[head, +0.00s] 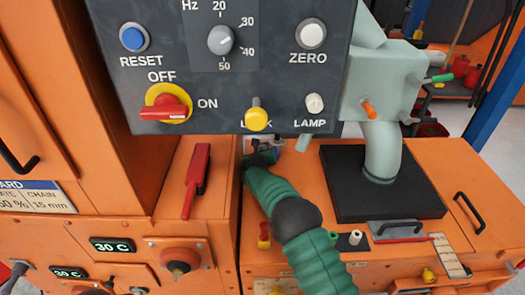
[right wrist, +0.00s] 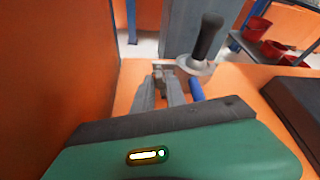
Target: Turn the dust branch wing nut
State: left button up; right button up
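The pale green duct (head: 383,72) stands at the right in the head view, with a round pipe running down to a black base. I cannot tell which part is the wing nut. My right gripper (head: 262,157) is at the end of my green arm, below the control panel and left of the duct, partly hidden. In the right wrist view its grey fingers (right wrist: 162,82) point away, near a black handle on a grey disc (right wrist: 205,45). Their opening is unclear. My left gripper is out of view.
The dark control panel (head: 275,75) with knobs hangs over the gripper. A red lever (head: 197,180) lies on the orange machine to the left. The black base plate (head: 345,190) and a grey-red tool (head: 397,230) are at the right. An orange wall (right wrist: 60,70) borders the wrist view's left.

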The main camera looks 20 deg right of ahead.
aim_at(262, 146)
jog(key=shift+r, duration=0.1)
notch_tip(262, 146, up, 4)
jog(key=shift+s+f+p, duration=0.15)
jog(key=shift+f+p, duration=0.1)
jog(key=shift+p, duration=0.95)
jog(key=s+a, duration=0.1)
jog(key=s, duration=0.4)
jog(key=s+a+p, duration=0.1)
jog(key=s+a, duration=0.1)
jog(key=s, duration=0.3)
jog(key=s+a+r, duration=0.1)
jog(key=s, duration=0.4)
jog(key=shift+a+r+p, duration=0.1)
jog(key=shift+a+p, duration=0.05)
jog(key=shift+p, duration=0.15)
